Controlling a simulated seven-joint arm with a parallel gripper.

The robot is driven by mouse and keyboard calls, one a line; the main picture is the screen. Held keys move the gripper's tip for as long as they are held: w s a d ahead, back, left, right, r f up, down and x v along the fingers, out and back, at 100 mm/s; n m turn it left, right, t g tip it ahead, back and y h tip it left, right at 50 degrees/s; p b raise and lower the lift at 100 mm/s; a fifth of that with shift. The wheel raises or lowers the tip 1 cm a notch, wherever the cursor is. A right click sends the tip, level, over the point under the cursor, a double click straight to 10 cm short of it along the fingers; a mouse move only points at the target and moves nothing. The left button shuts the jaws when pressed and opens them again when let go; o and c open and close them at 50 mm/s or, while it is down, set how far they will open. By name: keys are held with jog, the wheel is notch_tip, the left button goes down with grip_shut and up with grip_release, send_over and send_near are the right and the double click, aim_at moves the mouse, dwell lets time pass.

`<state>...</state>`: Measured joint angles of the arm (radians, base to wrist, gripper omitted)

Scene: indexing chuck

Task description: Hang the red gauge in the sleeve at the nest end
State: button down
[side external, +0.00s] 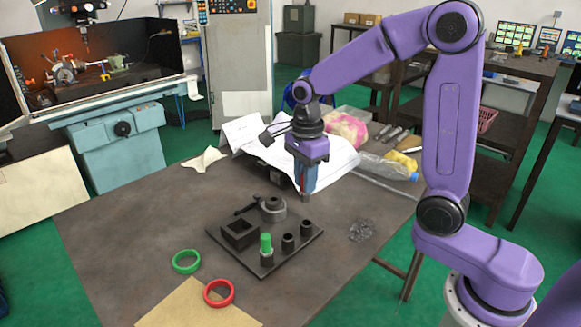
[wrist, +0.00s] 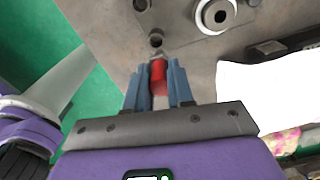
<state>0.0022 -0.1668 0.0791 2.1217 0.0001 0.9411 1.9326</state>
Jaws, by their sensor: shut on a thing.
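My gripper (side external: 303,176) is shut on the red gauge (wrist: 158,76), holding it upright above the far right end of the dark plate (side external: 277,262). The gauge's darker lower end points down, clear of the plate. In the side external view, the plate carries a row of sleeves. The near sleeve holds a green gauge (side external: 266,243). The middle sleeve (side external: 288,243) and far sleeve (side external: 306,229) look empty. A square open nest (side external: 240,235) stands at the plate's left. In the wrist view, a sleeve mouth (wrist: 155,40) shows just beyond the red gauge.
A green ring (side external: 186,262) and a red ring (side external: 219,293) lie at the left front. White paper and bags lie behind my gripper.

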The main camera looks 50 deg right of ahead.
aim_at(307, 202)
jog(key=shift+s+f, duration=0.1)
jog(key=shift+s, duration=0.25)
jog(key=shift+f, duration=2.7)
jog(key=shift+f, duration=1.55)
jog(key=c, duration=0.9)
grip_release()
notch_tip(307, 202, up, 17)
jog(key=shift+r, duration=0.2)
